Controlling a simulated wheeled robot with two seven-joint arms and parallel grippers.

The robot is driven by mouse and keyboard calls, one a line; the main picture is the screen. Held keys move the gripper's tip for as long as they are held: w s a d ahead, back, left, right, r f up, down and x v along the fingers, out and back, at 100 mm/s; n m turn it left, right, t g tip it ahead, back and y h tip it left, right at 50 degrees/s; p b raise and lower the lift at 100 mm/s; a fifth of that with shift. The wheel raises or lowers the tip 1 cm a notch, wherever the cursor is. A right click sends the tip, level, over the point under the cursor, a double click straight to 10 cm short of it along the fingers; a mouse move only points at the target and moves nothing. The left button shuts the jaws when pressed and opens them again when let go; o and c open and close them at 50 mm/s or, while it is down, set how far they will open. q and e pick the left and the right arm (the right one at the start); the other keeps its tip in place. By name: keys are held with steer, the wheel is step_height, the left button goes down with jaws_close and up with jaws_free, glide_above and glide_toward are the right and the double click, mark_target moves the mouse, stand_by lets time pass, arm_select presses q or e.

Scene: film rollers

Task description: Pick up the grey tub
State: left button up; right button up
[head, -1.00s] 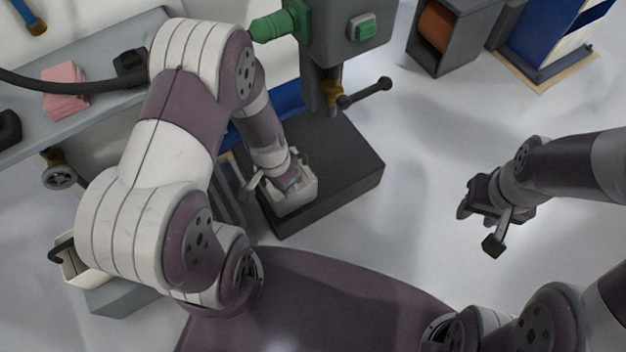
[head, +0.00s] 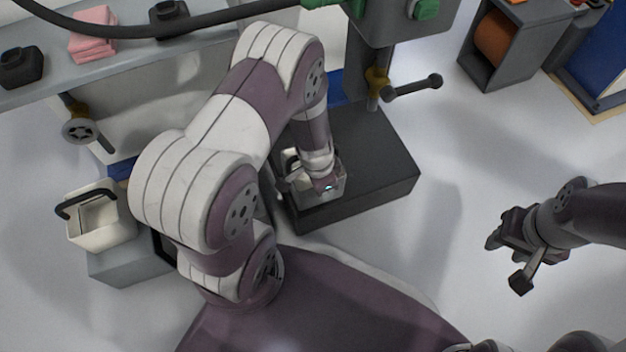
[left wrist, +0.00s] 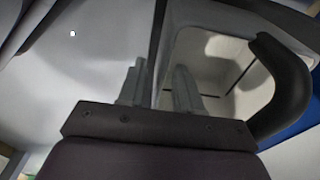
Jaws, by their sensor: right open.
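The grey tub (head: 333,188) stands on the dark machine base, partly hidden by my left wrist. My left gripper (head: 302,183) is down at its rim. In the left wrist view the pale tub interior (left wrist: 225,75) and its thick dark handle (left wrist: 283,88) fill the right side. The left fingers (left wrist: 160,85) stand a little apart, with the tub's dark edge line between them; I cannot tell whether they press on the wall. My right gripper (head: 512,262) is open and empty, over clear floor at right.
The dark machine base (head: 375,170) lies under a column with a lever (head: 410,88). A cream tub with a black handle (head: 98,228) stands on a grey block at left. A grey bench (head: 60,85) holds pink cloths (head: 92,42). Floor at centre right is free.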

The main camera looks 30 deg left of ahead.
arm_select(q)
step_height(320, 180, down, 2)
steer(key=shift+f+b, duration=0.25)
steer(key=shift+b, duration=0.1)
steer(key=shift+w+r, duration=0.1)
steer(key=shift+r, duration=0.05)
jaws_close()
